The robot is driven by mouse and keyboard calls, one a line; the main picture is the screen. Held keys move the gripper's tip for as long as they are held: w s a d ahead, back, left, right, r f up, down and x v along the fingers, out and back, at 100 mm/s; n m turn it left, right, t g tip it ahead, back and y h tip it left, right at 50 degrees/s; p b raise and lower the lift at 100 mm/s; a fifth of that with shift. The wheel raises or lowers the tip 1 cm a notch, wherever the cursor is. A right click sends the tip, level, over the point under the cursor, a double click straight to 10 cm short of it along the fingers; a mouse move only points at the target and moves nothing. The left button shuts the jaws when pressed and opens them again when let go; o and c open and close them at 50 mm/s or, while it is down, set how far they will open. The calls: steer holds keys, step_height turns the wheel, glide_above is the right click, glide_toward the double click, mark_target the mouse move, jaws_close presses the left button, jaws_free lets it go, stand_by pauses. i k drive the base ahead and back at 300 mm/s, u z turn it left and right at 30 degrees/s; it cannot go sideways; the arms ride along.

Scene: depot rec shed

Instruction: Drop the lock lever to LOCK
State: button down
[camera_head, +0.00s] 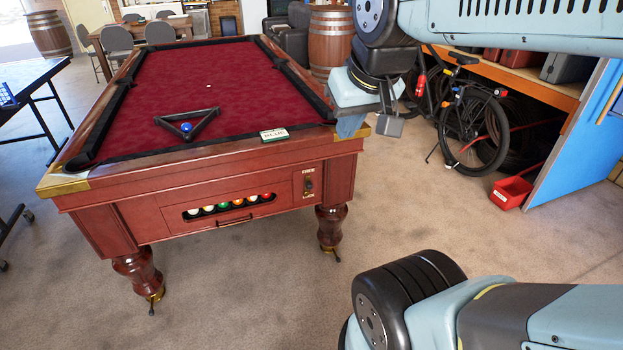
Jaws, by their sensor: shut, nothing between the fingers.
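The lock lever (308,185) is a small dark and brass fitting on the front panel of the red-brown pool table (120,200), near its right end. A FREE label is above it and a LOCK label below it. It is too small to tell which way the lever points. My gripper (389,126) is shut and empty, up and to the right of the lever, near the table's front right corner. It is apart from the lever, and nothing hides the lever.
Pool balls (235,202) lie in a tray slot left of the lever, above a bar handle (234,221). A black triangle (187,126) with a blue ball (186,127) and a small sign (275,135) rest on the cloth. The floor (270,290) before the table is clear.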

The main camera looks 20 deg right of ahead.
mark_target(308, 185)
steer(key=k, duration=1.25)
steer(key=z, duration=0.35)
steer(key=i, duration=0.5)
steer(key=z, duration=0.45)
steer(key=i, duration=1.2)
steer(key=u, duration=0.9)
steer(key=i, duration=0.5)
steer(key=z, duration=0.15)
